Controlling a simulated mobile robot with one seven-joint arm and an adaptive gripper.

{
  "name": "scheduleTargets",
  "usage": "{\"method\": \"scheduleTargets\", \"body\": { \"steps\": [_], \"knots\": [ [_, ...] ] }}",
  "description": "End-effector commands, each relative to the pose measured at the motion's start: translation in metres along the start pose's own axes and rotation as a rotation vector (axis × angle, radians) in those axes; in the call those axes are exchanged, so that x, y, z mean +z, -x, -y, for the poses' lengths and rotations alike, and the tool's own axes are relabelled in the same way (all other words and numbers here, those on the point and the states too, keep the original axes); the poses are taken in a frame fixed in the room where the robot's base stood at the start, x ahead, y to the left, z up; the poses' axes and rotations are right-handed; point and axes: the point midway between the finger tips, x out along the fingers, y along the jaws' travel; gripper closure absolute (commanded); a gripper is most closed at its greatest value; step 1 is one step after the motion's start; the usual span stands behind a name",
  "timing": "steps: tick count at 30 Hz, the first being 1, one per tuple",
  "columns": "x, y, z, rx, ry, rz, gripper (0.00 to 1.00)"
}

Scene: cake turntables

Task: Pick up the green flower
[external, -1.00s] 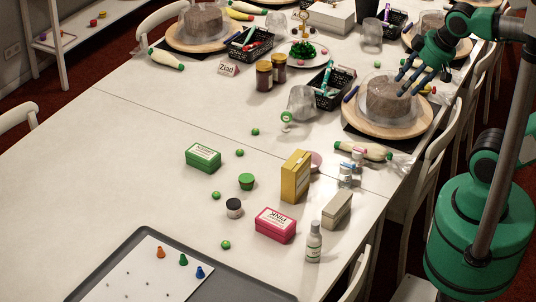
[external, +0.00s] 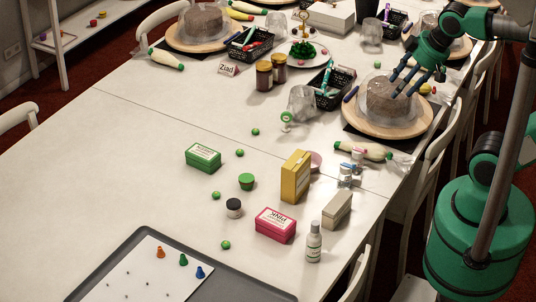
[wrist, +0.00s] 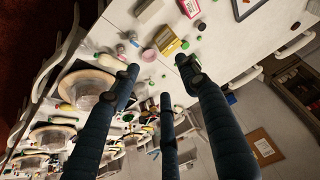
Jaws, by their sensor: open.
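I cannot tell for sure which thing is the green flower. On the tray's white sheet in the external view stands a small green cone-like piece (external: 183,260), between an orange one (external: 161,252) and a blue one (external: 200,271). Several small green round pieces lie mid-table, one of them (external: 255,131) behind the green box. My gripper (external: 413,88) is open and empty, above the cake at the right, far from these pieces. The wrist view shows its three fingers (wrist: 160,76) spread, with nothing between them.
Green (external: 203,157), yellow (external: 295,176) and pink (external: 275,224) boxes and a white bottle (external: 314,242) stand mid-table. A cake (external: 386,98) on a wooden turntable (external: 408,131) is below my gripper. The left of the table is clear. Chairs line the right edge.

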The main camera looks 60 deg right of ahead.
Motion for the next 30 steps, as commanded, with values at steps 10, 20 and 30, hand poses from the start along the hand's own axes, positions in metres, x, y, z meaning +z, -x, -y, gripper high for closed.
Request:
{"method": "scheduleTargets", "body": {
  "steps": [10,20,30],
  "knots": [
    [-0.062,-0.025,0.020,-0.022,0.024,0.062,0.55],
    [-0.124,-0.069,0.051,-0.040,0.051,0.129,0.55],
    [-0.177,-0.132,0.092,-0.054,0.081,0.195,0.55]
  ]
}}
